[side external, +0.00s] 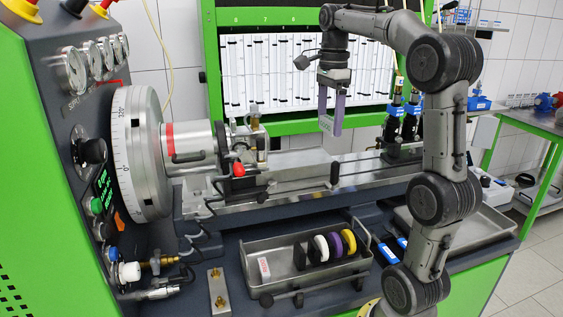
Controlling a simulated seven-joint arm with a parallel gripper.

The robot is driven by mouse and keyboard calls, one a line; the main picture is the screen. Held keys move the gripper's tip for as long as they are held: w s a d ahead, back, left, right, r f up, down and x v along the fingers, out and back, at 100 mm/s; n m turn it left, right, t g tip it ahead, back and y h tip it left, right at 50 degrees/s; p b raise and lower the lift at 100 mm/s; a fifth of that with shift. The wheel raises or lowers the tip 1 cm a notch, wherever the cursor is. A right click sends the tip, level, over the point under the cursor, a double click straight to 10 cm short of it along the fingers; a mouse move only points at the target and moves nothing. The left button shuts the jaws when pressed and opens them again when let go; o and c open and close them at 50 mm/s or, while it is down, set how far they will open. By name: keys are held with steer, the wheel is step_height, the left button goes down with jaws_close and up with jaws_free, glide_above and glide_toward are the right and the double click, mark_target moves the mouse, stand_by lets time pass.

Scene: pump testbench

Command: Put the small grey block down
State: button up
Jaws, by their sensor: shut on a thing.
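My gripper (331,120) hangs from the arm, pointing down, in the upper middle of the side external view. It is in the air above the bench rail, in front of the glass tube panel. Its pale purple fingers are shut on a small grey block (326,124), which shows between the fingertips. The block is small in the picture and partly covered by the fingers, so its exact shape is hard to tell. It looks clear of the rail and the surfaces below.
A metal tray (345,272) on the lower deck holds black, white, purple and yellow discs (334,245) and a pale labelled block (264,268). A metal block with brass fittings (219,290) stands left of it. The flat bed (300,162) below my gripper is largely clear. Upright injectors (411,118) stand to the right.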

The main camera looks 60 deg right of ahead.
steer(key=d+f, duration=0.1)
steer(key=d, duration=0.2)
glide_above(311, 157)
steer(key=shift+m, duration=0.4)
steer(key=f, duration=0.8)
steer(key=shift+s+f, duration=0.2)
steer(key=shift+f, duration=0.2)
steer(key=shift+w+d+f, duration=0.1)
steer(key=shift+w+f, duration=0.05)
steer(key=shift+f, duration=0.85)
steer(key=shift+w+d+f, duration=0.1)
steer(key=shift+f, duration=0.85)
steer(key=shift+f, duration=0.15)
steer(key=o, duration=1.2)
